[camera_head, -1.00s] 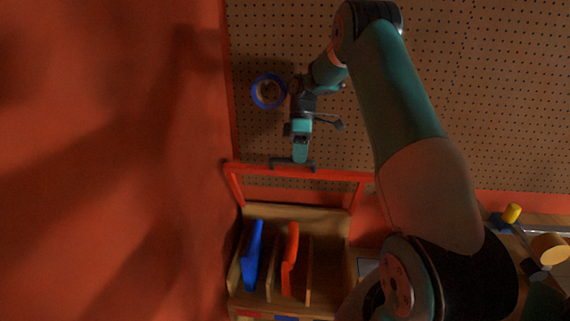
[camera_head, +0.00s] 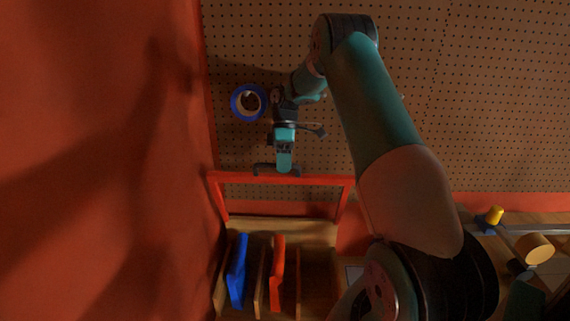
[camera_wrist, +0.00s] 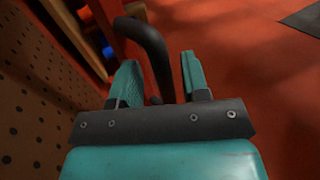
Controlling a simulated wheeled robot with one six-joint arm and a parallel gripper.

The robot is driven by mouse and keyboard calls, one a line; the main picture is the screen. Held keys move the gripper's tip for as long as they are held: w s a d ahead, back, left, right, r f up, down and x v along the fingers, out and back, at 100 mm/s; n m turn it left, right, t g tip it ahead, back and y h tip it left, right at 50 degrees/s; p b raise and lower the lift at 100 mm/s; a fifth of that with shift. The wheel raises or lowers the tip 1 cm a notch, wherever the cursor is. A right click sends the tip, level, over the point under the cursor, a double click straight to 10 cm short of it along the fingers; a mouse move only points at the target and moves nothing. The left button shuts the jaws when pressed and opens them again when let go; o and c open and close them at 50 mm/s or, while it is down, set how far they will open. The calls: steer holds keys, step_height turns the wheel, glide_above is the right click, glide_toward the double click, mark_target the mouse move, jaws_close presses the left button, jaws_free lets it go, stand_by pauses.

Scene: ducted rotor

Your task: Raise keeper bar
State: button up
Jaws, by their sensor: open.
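The red keeper bar (camera_head: 325,180) spans the top of a red frame above a wooden slotted box in the head view. A black curved handle (camera_head: 262,168) sits along the bar; I take it to be part of it. My gripper (camera_head: 284,168) is at this handle, its teal fingers pointing down. In the wrist view my gripper (camera_wrist: 159,65) is open, with one teal finger on each side of the black handle (camera_wrist: 152,42). The handle runs between the fingers; contact with either finger cannot be told. The handle's lower end is hidden behind the gripper body.
The wooden box (camera_head: 322,232) below holds a blue panel (camera_head: 237,270) and a red panel (camera_head: 277,272) upright. A blue tape roll (camera_head: 236,104) hangs on the pegboard (camera_head: 450,100). A red wall (camera_head: 100,150) stands close at left. Yellow-capped parts (camera_head: 494,215) lie at right.

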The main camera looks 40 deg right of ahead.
step_height(320, 180, up, 20)
steer(key=p, duration=1.4)
steer(key=shift+p, duration=0.35)
